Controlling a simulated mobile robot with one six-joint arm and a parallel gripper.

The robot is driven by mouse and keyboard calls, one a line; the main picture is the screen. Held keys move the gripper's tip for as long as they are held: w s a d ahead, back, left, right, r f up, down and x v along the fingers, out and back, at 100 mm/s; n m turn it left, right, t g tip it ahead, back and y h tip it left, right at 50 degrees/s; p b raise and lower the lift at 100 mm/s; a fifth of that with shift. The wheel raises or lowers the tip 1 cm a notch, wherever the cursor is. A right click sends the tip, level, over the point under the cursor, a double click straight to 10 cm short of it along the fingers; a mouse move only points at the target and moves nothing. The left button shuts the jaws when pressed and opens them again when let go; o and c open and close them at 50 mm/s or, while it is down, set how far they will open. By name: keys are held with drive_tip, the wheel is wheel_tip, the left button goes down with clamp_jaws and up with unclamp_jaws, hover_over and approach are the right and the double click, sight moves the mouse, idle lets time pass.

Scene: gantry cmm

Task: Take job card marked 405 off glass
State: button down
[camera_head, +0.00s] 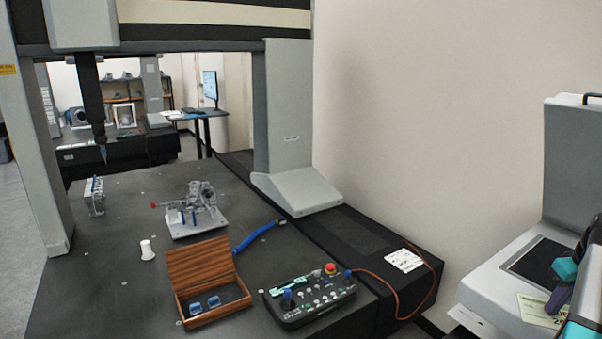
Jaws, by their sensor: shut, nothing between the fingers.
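A pale yellow-green card (539,311) with dark print lies on the light grey machine at the right, at the front edge of its dark glass plate (545,262). Its print is too small and partly covered to read as 405. My gripper (557,300), dark with teal parts, comes in from the right edge and overlaps the card's right side in the picture. It is shut with nothing in it. Whether it touches the card I cannot tell. The arm hides part of the glass and card.
The machine's upright column (573,160) stands behind the glass. On the dark granite table (110,290) are a control box (310,297), an open wooden case (203,262), a white cup-like piece (147,250) and a fixture (195,210). A white label (404,260) lies on the black ledge.

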sight(542, 320)
drive_tip(key=shift+s+a, duration=0.1)
drive_tip(key=shift+s+a+p, duration=0.4)
drive_tip(key=shift+s+a, duration=0.2)
drive_tip(key=shift+a, duration=0.35)
drive_tip(key=shift+s+a+p, duration=0.35)
drive_tip(key=shift+s+a, duration=0.2)
drive_tip(key=shift+a, duration=0.4)
drive_tip(key=shift+r+p, duration=2.25)
drive_tip(key=shift+r, duration=0.75)
drive_tip(key=shift+f, duration=0.1)
